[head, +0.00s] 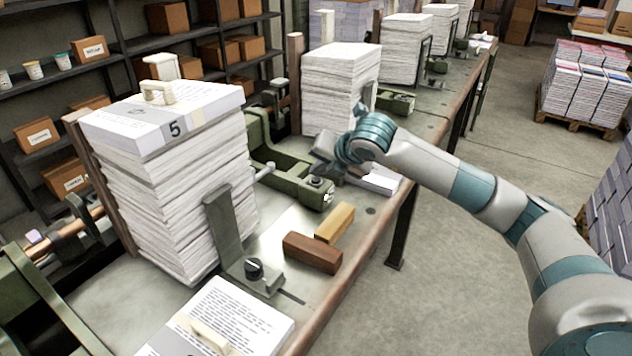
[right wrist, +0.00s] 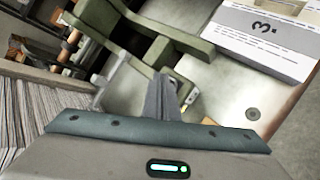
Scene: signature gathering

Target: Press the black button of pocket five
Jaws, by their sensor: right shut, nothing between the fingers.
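Pocket five holds a tall stack of white paper (head: 185,190) with a top sheet marked "5" (head: 174,128). A green metal arm (head: 290,172) reaches out on its right, with a small dark-and-pale fitting (head: 316,184) on its end. A round black knob (head: 254,268) sits at the foot of the grey bracket before the stack. I cannot tell which is the black button. My right gripper (head: 324,160) is shut and empty, just above and behind the green arm's end. In the right wrist view, its closed fingers (right wrist: 165,98) are near green metal parts (right wrist: 150,45). My left gripper is not in view.
A brown block (head: 312,253) and a tan block (head: 335,223) lie on the bench before the green arm. A printed sheet stack (head: 225,320) is at the front. Another paper stack (head: 338,88) stands behind my right gripper.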

